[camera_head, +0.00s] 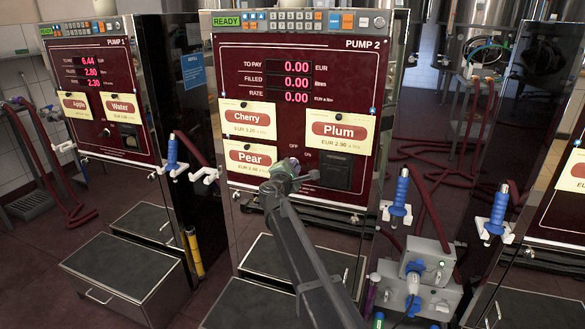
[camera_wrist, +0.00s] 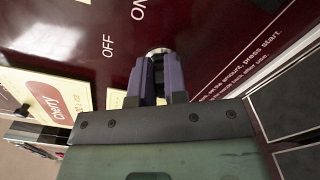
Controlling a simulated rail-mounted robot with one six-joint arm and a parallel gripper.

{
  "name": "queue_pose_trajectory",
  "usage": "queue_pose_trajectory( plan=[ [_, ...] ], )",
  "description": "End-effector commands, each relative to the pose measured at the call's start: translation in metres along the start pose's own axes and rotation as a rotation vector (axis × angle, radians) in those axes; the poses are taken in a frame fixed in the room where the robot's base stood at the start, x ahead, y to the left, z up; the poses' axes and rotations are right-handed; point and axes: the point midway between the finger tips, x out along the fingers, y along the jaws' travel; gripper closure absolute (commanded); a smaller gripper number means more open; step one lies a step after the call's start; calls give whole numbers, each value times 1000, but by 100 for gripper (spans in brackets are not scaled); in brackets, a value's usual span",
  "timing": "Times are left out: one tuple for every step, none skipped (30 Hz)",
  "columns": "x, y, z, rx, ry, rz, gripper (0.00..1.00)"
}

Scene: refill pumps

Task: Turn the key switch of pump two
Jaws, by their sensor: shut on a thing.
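Pump two (camera_head: 300,52) stands in the middle of the head view, with a dark red panel marked PUMP 2. Its key switch (camera_wrist: 158,50) shows in the wrist view as a small silver round piece on the red panel, beside the printed words OFF and ON. My gripper (camera_wrist: 159,66) is shut on the key switch, with its two purple-grey fingers close together. In the head view my gripper (camera_head: 291,168) is at the lower middle of the panel, and it and my arm hide the switch there. Which way the key points cannot be told.
Cherry (camera_head: 249,131), Plum (camera_head: 345,146) and Pear (camera_head: 262,173) cards hang around the switch area. A dark slot (camera_head: 336,177) is right of my gripper. Blue-handled nozzles (camera_head: 400,192) stand at the right. Pump one (camera_head: 98,60) is at the left.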

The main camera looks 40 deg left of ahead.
Motion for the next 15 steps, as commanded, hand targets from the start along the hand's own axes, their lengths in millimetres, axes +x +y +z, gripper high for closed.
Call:
queue_pose_trajectory(
  plan=[
    [-1, -1, 0, 11, 1, -1, 100],
    [-1, -1, 0, 16, 1, -1, 100],
    [-1, -1, 0, 22, 1, -1, 100],
    [-1, -1, 0, 25, 1, -1, 100],
    [-1, -1, 0, 27, 1, -1, 100],
    [-1, -1, 0, 30, 1, -1, 100],
    [-1, -1, 0, 31, 1, -1, 100],
    [-1, -1, 0, 32, 1, -1, 100],
    [-1, -1, 0, 32, 1, -1, 100],
    [-1, -1, 0, 32, 1, -1, 100],
    [-1, -1, 0, 32, 1, -1, 100],
    [-1, -1, 0, 32, 1, -1, 100],
    [-1, -1, 0, 32, 1, -1, 100],
    [-1, -1, 0, 32, 1, -1, 100],
    [-1, -1, 0, 32, 1, -1, 100]
  ],
)
